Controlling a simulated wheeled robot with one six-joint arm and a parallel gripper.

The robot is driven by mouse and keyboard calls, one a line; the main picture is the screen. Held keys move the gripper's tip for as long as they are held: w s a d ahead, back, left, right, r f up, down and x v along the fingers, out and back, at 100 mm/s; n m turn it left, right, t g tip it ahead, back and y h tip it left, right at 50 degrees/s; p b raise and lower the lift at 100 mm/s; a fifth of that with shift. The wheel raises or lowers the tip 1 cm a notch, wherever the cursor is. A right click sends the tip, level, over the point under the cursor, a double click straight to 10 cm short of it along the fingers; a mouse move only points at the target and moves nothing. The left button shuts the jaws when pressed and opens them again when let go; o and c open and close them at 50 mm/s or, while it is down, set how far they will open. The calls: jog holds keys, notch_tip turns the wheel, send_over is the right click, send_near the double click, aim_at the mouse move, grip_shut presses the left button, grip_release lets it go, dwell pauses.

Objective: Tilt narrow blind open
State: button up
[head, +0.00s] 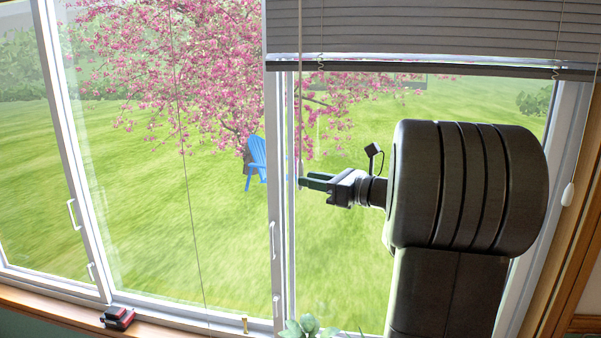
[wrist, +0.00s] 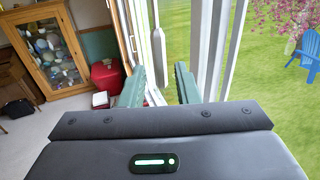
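A grey blind (head: 430,32) is drawn up over the top of the right window pane, its slats lying flat against each other. A thin white cord (head: 299,110) hangs from its left side down to my gripper. My gripper (head: 308,183) reaches left in front of the window. In the wrist view its green-padded fingers (wrist: 158,90) are apart. A pale tassel (wrist: 158,47) on the cord hangs in the gap between the fingers, as seen from the wrist. I cannot tell whether it is between them in depth or beyond them.
A second white tassel (head: 568,194) hangs at the right of the window. White window frames (head: 275,200) stand close to my gripper. The wooden sill (head: 60,306) holds a small red and black object (head: 117,317). A plant (head: 306,328) stands below. The wrist view shows a glass cabinet (wrist: 47,48) and red stool (wrist: 107,77).

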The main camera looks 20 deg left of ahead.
jog(key=shift+w+a+p, duration=0.2)
jog(key=shift+a+p, duration=0.2)
jog(key=shift+a, duration=1.5)
jog(key=shift+c, duration=0.2)
grip_shut()
